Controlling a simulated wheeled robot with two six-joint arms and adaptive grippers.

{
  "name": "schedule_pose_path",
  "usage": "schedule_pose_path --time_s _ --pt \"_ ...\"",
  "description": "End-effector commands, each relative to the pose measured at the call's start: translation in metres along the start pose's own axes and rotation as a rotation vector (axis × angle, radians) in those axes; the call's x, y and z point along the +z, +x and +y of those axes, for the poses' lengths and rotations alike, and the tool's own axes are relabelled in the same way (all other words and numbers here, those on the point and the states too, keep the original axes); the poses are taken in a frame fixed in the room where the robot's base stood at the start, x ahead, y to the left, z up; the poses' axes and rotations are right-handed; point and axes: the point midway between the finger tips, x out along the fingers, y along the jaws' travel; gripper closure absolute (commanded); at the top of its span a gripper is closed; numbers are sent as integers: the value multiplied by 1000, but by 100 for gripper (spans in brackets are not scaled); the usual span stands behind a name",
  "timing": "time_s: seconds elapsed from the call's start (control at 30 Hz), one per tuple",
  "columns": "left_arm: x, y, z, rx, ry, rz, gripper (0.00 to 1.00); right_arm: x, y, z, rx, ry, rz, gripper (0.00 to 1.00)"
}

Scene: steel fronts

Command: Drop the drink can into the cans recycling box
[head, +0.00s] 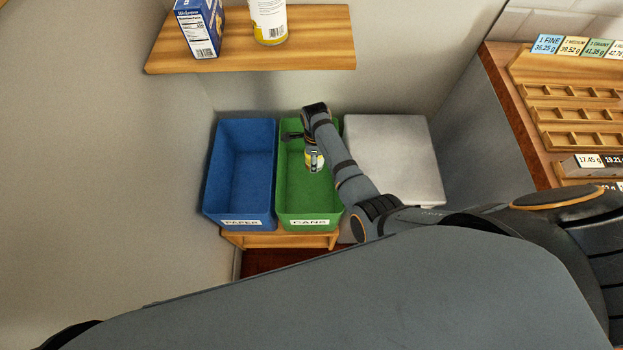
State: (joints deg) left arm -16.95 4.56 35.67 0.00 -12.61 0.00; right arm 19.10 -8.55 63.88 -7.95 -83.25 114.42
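The can's height above the box floor is hard to tell. My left gripper is not in view.
An open blue "PAPER" box (241,170) stands directly left of the green box. A pale grey flat-topped box (396,150) is to the right. Above is a wooden shelf (325,42) with a carton (199,28) and a white-yellow container (269,20).

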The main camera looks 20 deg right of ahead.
Motion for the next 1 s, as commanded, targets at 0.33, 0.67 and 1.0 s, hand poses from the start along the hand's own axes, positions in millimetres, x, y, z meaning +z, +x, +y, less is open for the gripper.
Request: schedule_pose_path --time_s 0.33,0.67,1.0 --pt "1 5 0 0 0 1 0 0 4 -1 -2 0 -1 35" --pt "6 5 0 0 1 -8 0 0 4 0 -1 0 -1 13" --pt "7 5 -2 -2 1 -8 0 1 -21 -1 -4 1 -3 13"
